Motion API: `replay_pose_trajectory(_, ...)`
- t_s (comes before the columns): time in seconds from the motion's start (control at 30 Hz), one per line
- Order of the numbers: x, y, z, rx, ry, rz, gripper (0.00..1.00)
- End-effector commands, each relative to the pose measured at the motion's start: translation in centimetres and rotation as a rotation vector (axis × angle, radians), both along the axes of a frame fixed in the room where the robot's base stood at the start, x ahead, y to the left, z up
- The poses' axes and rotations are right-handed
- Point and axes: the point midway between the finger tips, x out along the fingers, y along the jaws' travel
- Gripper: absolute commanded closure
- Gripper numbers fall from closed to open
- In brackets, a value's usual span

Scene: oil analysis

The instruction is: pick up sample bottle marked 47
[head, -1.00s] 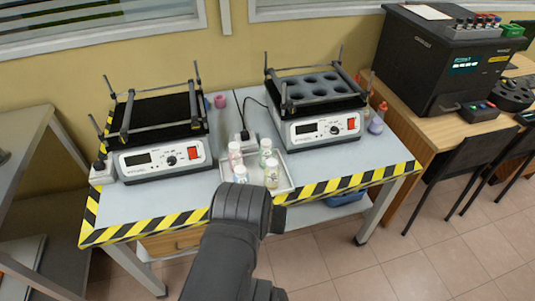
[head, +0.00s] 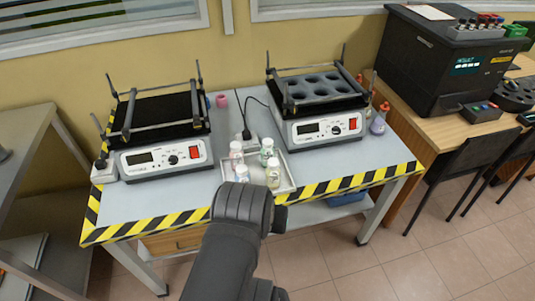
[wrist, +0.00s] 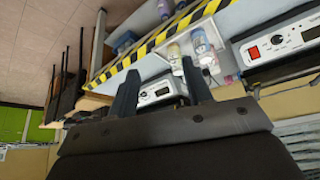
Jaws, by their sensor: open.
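Several small sample bottles with pale bodies stand in a light tray (head: 289,176) at the front middle of the table. Two more are at the front, one left (head: 242,174) and one right (head: 273,175). The labels are too small to read, so I cannot tell which is marked 47. My gripper (wrist: 158,66) is open and empty in the wrist view, with bottles (wrist: 202,43) beyond the right finger. In the head view my arm hides the gripper.
Two shaker machines (head: 165,158) (head: 319,129) stand behind and beside the tray. Small coloured bottles (head: 378,122) stand at the table's right. The table's edge has yellow-black striping (head: 335,184). A black machine (head: 440,65) is on the right-hand desk.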

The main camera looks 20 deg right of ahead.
Motion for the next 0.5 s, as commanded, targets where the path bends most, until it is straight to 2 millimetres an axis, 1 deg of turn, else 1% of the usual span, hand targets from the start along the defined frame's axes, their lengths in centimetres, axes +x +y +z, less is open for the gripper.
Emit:
replay_pose_trajectory(0.03,0.00,0.00,0.00,0.000,0.000,0.000,0.44)
replay_pose_trajectory(0.13,0.00,0.00,0.00,0.000,0.000,0.000,0.24)
replay_pose_trajectory(0.4,0.05,-0.01,0.05,0.001,-0.001,0.000,0.24)
replay_pose_trajectory(0.47,0.42,-0.09,0.40,0.005,-0.009,-0.005,0.24)
replay_pose_trajectory(0.5,0.92,-0.18,0.83,0.011,-0.019,-0.011,0.24)
